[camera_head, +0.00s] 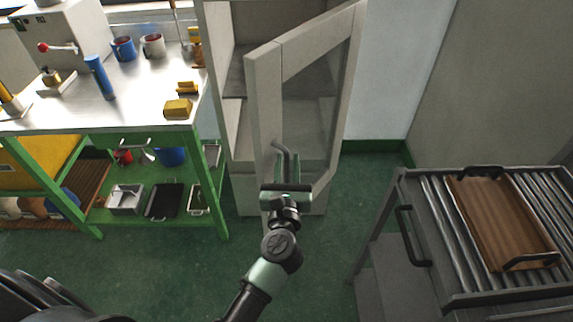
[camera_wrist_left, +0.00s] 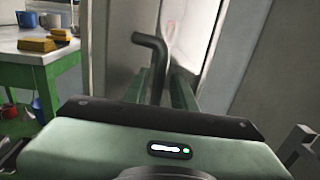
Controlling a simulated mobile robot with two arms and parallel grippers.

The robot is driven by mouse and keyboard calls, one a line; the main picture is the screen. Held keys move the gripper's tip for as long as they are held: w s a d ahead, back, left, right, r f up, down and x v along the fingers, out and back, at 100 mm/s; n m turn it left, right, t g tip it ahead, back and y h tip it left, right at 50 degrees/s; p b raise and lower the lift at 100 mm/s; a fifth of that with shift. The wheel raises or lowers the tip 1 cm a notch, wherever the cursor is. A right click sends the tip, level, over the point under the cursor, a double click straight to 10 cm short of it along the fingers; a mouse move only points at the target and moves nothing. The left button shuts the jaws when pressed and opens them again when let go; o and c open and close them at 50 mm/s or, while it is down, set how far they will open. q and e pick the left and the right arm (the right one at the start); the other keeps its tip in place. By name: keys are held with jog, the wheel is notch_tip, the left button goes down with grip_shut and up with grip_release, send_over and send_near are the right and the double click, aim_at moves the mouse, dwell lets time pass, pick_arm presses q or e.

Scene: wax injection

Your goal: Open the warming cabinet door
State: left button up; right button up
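The warming cabinet (camera_head: 222,65) is a tall pale cabinet at the upper middle of the head view. Its door (camera_head: 265,95), a pale frame with a glass pane, stands partly open, swung outward from the right side, and shelves show inside. A dark bent handle (camera_head: 283,147) is on the door's free edge. My left gripper (camera_head: 293,164) is at the handle, its fingers pointing toward the door. In the left wrist view the handle (camera_wrist_left: 152,50) stands between the green fingers (camera_wrist_left: 160,92), which look apart. Contact is unclear. My right gripper is not seen.
A green workbench (camera_head: 125,139) with mugs, tools and yellow blocks (camera_head: 178,109) stands left of the cabinet. A grey cart (camera_head: 398,228) with a brown tray (camera_head: 500,222) stands at the right. Green floor (camera_head: 180,270) is clear between them.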

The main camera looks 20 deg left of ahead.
pick_arm(q)
jog(key=shift+f, duration=0.15)
jog(key=shift+s+d+f, duration=0.1)
jog(key=shift+s, duration=0.25)
jog(key=b+v, duration=0.2)
jog(key=v, duration=0.5)
